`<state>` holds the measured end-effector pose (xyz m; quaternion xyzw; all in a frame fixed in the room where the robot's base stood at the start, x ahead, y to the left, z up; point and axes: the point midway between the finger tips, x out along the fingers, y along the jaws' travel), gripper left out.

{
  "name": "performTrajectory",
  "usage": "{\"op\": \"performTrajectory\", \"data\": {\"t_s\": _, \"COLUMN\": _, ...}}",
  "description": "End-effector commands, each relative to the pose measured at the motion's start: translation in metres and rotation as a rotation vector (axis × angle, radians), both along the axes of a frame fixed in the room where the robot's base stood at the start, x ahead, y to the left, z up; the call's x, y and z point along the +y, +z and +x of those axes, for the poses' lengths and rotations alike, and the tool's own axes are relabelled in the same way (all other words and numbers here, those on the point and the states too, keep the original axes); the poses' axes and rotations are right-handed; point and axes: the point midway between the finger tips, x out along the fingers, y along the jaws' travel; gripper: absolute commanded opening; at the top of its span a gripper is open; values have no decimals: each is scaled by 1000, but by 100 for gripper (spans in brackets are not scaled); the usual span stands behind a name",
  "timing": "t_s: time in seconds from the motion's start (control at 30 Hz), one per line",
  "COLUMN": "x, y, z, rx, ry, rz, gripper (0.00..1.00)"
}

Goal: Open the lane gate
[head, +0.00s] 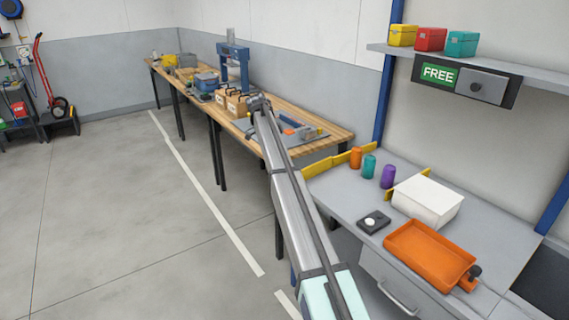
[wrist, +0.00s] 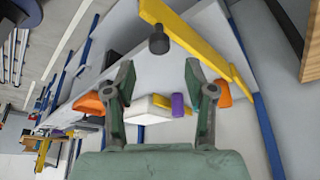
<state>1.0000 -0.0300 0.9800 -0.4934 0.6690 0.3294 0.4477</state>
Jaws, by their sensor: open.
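The lane gate appears to be the yellow bar (wrist: 205,45) crossing the upper part of the wrist view, with a dark round knob (wrist: 158,40) on it. The yellow bar (head: 338,160) also shows in the head view at the left end of the grey counter, its near-left part meeting my arm in the picture. My gripper (wrist: 160,72) is open and empty. In the wrist view the knob appears just beyond the gap between the fingertips, apart from both. The fingers and the knob are not clearly seen in the head view.
The grey counter (head: 340,200) carries orange, teal and purple cylinders (head: 387,176), a white box (head: 427,200), an orange tray (head: 430,255) and a small dark device (head: 373,222). A "FREE" sign (head: 438,75) hangs under the shelf. A cluttered wooden workbench (head: 325,132) stands behind.

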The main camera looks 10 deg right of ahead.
Motion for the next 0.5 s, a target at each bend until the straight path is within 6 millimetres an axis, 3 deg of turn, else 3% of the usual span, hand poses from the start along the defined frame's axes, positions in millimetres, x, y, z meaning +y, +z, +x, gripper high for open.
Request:
{"op": "performTrajectory", "data": {"t_s": 0.2, "x": 14, "y": 36, "z": 6, "rx": 0, "ry": -1, "rz": 0, "gripper": 55}}
{"op": "performTrajectory", "data": {"t_s": 0.5, "x": 21, "y": 54, "z": 7, "rx": 1, "ry": -1, "rz": 0, "gripper": 55}}
